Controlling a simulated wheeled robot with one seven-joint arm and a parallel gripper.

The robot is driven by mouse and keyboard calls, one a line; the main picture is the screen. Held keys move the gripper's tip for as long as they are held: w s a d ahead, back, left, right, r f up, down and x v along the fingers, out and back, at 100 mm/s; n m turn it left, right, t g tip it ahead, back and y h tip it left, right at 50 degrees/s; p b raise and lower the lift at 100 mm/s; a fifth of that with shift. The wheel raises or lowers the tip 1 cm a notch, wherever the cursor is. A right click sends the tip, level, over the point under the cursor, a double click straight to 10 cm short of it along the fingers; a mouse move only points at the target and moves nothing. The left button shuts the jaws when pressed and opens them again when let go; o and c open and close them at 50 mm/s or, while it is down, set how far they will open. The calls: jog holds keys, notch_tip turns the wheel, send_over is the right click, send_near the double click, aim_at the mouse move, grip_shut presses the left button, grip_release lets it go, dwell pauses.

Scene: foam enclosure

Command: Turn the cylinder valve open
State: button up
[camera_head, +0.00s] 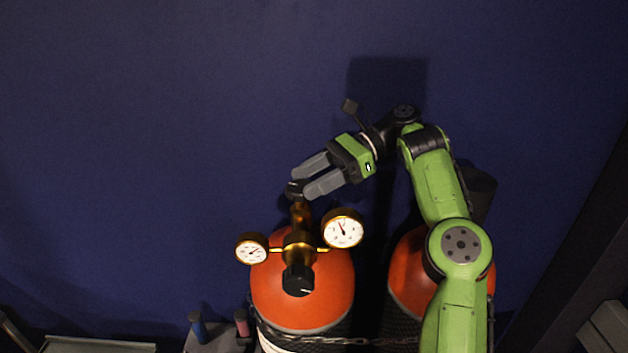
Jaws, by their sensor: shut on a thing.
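An orange gas cylinder (325,300) stands upright against the blue wall, with a brass regulator (299,246) on top. A round white gauge (343,228) sits on the regulator's right and a smaller gauge (252,250) on its left. A black knob (298,281) faces the front of the regulator. The dark valve knob (293,188) is at the top of the brass stem. My gripper (306,181) reaches in from the right, its two grey fingers shut on the valve knob. The fingers hide part of the knob.
A second orange cylinder (408,287) stands to the right, partly behind my green arm. A chain (330,340) crosses the front of the cylinders. A small stand with blue and pink items (197,326) is at lower left. The wall area above is clear.

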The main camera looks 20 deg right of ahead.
jog(key=shift+w+a+r+n, duration=0.1)
jog(key=shift+n, duration=0.3)
jog(key=shift+f+g, duration=0.4)
jog(key=shift+f, duration=0.05)
jog(key=shift+h, duration=0.3)
jog(key=o, duration=0.9)
jog(key=shift+o, duration=0.8)
